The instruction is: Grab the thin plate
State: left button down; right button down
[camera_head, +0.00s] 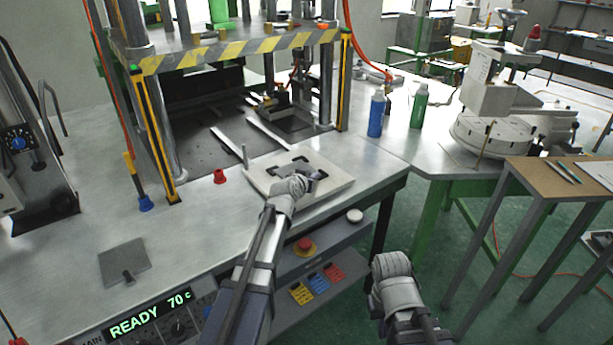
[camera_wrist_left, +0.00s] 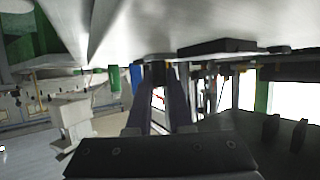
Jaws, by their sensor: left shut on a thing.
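A pale square plate (camera_head: 262,180) with dark angular pieces at its middle lies on the steel bench top, close to the front edge. My left gripper (camera_head: 313,176) reaches over the plate's front side and is shut there, low at its middle. In the left wrist view, which is upside down, the fingers (camera_wrist_left: 161,66) close at a small dark part against a pale surface (camera_wrist_left: 130,25). The exact grip is hard to make out. My right gripper (camera_head: 391,266) hangs in front of the bench, over the floor; its fingers are hidden.
A press with a striped yellow-black bar (camera_head: 235,50) stands behind the plate. A small red piece (camera_head: 220,176) and a dark grey flat sheet (camera_head: 123,262) lie to the left. Blue (camera_head: 376,113) and green (camera_head: 419,105) bottles stand back right. The bench front left is mostly clear.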

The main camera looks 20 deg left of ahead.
pick_arm(q)
notch_tip(320, 180, up, 10)
jog(key=p, duration=1)
